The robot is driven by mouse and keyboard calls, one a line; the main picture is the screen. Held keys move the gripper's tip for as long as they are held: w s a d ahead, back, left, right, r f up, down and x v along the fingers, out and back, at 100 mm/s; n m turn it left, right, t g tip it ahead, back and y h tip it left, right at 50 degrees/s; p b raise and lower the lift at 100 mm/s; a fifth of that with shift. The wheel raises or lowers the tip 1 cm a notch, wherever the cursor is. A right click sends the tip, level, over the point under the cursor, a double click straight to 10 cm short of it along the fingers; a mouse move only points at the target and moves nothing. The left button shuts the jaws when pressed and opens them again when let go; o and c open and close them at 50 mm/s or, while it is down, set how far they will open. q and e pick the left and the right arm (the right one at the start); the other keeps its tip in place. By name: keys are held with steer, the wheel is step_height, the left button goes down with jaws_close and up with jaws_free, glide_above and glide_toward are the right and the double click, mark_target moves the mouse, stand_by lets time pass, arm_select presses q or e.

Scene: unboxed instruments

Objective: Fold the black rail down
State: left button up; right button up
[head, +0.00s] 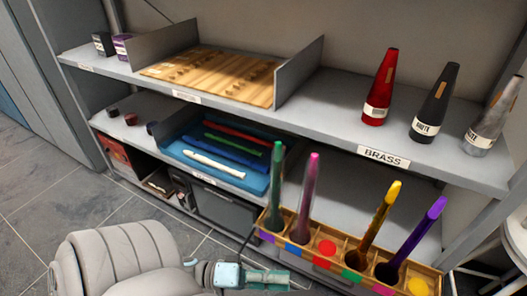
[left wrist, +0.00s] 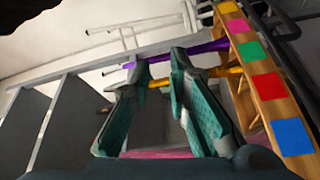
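My left gripper (head: 268,279) is at the bottom of the head view, low in front of the wooden rack (head: 268,238). In the left wrist view its two teal fingers (left wrist: 157,76) are apart, with nothing held between them. A dark bar (left wrist: 286,62) runs along the outer side of the rack in the left wrist view; it may be the black rail. In the head view, a thin dark line shows below the rack's front, partly hidden by my gripper. I cannot tell the rail's angle. My right gripper is in neither view.
The rack holds upright green (head: 277,180), pink (head: 308,190), yellow (head: 380,215) and purple (head: 412,240) tubes. Above, a grey shelf (head: 330,115) carries red (head: 381,85), black (head: 434,103) and grey (head: 493,118) cones. Tiled floor (head: 60,215) is clear at left.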

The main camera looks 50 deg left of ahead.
arm_select(q)
steer(key=shift+s+a+r+p, duration=0.15)
steer(key=shift+s+a+r, duration=0.05)
steer(key=shift+s+a, duration=0.4)
steer(key=shift+s+a+r+p, duration=0.2)
steer(key=shift+s+a, duration=0.2)
steer(key=shift+a, duration=0.25)
